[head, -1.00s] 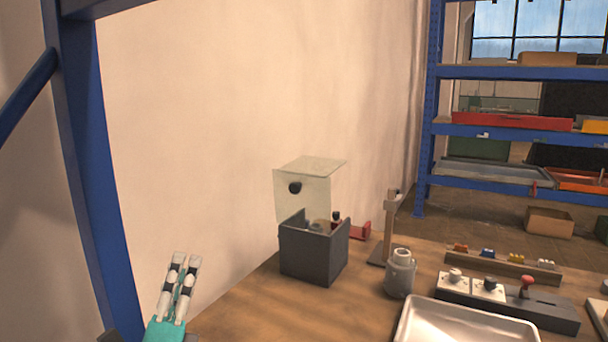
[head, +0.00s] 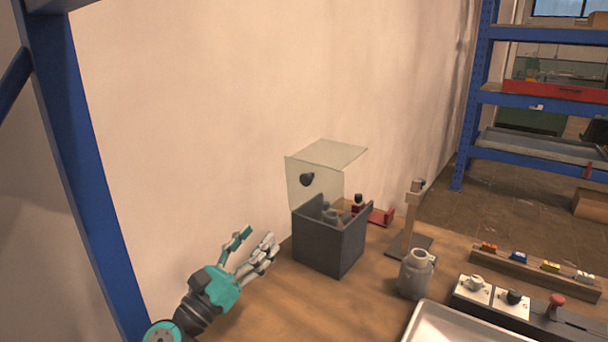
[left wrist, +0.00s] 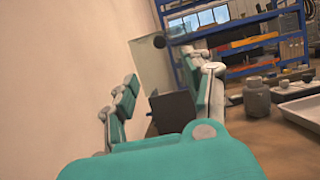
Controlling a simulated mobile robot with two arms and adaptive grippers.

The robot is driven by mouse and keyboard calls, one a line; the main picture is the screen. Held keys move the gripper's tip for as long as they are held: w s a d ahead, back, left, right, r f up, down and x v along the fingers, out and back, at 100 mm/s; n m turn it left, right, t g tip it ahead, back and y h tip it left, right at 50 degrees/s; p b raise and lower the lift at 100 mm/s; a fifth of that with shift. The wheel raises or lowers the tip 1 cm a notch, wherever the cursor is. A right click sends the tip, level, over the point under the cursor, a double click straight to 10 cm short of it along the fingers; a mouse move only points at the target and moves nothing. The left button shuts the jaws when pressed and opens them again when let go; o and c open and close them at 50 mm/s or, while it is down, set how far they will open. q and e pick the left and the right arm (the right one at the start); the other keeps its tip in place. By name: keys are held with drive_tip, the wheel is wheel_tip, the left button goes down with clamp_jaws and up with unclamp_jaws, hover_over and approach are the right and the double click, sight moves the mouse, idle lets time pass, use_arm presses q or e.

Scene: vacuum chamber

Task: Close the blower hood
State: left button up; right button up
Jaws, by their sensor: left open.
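The blower hood (head: 328,152) is a clear panel cover with a black knob (head: 307,179). It stands raised above a dark grey open-topped box (head: 328,243) on the wooden table, with small items inside. The raised hood also shows in the left wrist view (left wrist: 150,68), above the dark box (left wrist: 174,112). My left gripper (head: 257,246) is open and empty, left of the box and apart from it, below the knob's height. In the left wrist view its fingers (left wrist: 160,103) spread on either side of the box. My right gripper is not in view.
A grey canister (head: 416,274) and a wooden stand (head: 410,220) are right of the box. A metal tray (head: 470,325) lies at the front right, near a switch panel (head: 510,300). The wall runs close behind the box. A blue upright (head: 85,170) stands at left.

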sight(304, 181)
use_arm(q)
drive_tip(key=p+x, duration=0.1)
drive_tip(key=x, duration=1.5)
drive_tip(key=shift+w+d+r+p, duration=0.15)
drive_tip(key=shift+w+r+p, duration=0.05)
drive_tip(key=shift+r+p, duration=0.1)
clamp_jaws()
